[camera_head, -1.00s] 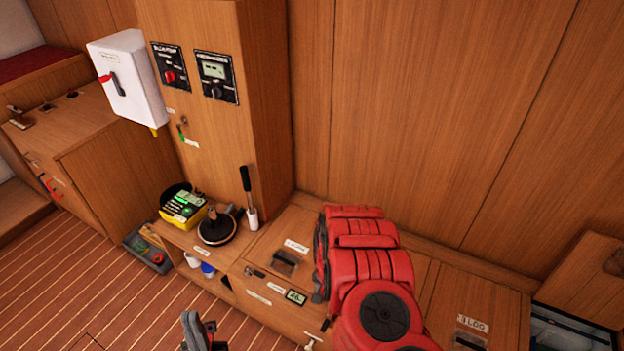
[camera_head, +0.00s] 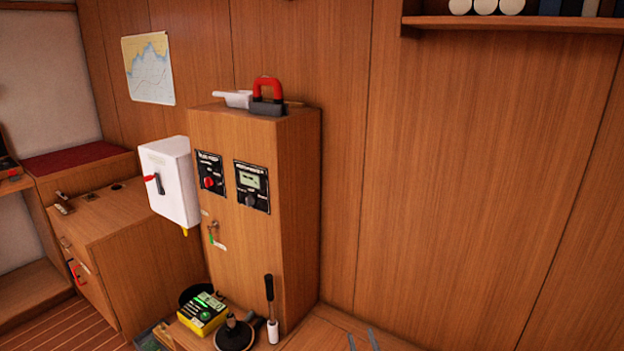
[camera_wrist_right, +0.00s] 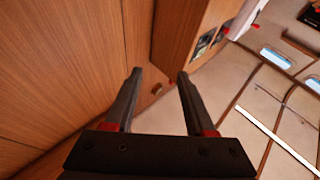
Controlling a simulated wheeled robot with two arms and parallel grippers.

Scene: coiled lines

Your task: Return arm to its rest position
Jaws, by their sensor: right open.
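My right gripper (camera_head: 363,341) shows only as two grey fingertips at the bottom edge of the head view, in front of the wooden bench top. In the right wrist view the right gripper (camera_wrist_right: 158,77) has its two dark fingers spread apart, with nothing between them. Wood panelling lies behind the fingers there. The rest of my right arm is hidden below the head view. My left gripper is in neither view.
A wooden cabinet (camera_head: 262,190) with control panels stands at centre left. A white switch box (camera_head: 170,183) hangs beside it. A yellow-black box (camera_head: 202,312), a round black object (camera_head: 234,334) and a black-handled tool (camera_head: 271,308) stand below.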

